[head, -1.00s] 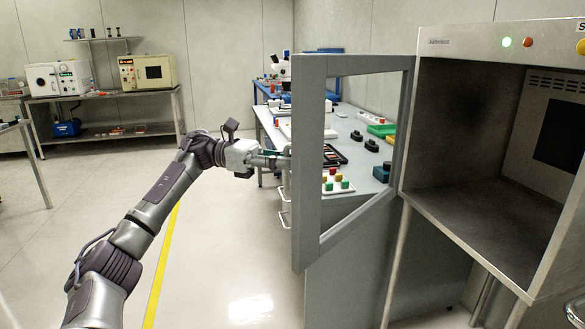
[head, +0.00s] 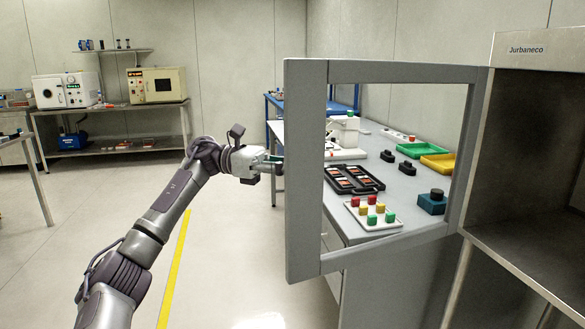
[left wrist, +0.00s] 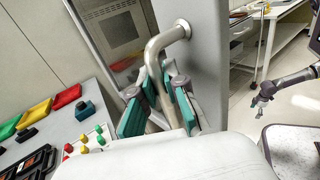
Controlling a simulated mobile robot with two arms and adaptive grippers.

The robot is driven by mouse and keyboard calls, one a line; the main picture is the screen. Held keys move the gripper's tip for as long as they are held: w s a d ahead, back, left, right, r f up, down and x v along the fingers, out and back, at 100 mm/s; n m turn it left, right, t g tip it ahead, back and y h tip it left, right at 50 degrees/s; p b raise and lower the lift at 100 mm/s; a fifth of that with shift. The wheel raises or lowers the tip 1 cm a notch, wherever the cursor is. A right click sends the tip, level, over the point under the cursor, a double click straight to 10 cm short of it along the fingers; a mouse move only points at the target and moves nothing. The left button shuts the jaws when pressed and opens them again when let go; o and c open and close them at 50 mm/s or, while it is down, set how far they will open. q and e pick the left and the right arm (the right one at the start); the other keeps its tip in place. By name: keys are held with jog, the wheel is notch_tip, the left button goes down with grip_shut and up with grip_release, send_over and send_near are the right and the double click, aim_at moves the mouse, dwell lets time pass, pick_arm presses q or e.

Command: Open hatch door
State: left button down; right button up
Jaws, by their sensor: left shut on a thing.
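The hatch door (head: 305,180) is a grey frame around a see-through pane. It stands swung out from the steel hatch cabinet (head: 515,215) at right, whose dark interior shows. My left gripper (head: 274,165) is at the door's outer edge in the head view, its fingertips partly hidden there. In the left wrist view its teal-padded fingers (left wrist: 158,103) are shut around the bent metal door handle (left wrist: 165,38), with the door panel (left wrist: 205,60) beside it. A small arm at the right of that view, apparently my right one, ends in a gripper (left wrist: 259,106) too small to read.
Behind the door a grey workbench (head: 400,195) holds coloured buttons (head: 372,214), a black tray (head: 353,180), and green and yellow trays (head: 437,163). A shelf table (head: 110,108) with instruments stands at the back left. The floor (head: 235,240) left of the door is open.

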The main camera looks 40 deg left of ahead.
pick_arm(q)
jog(key=shift+f, duration=0.1)
jog(key=c, duration=1.2)
grip_release()
jog(key=v, duration=1.2)
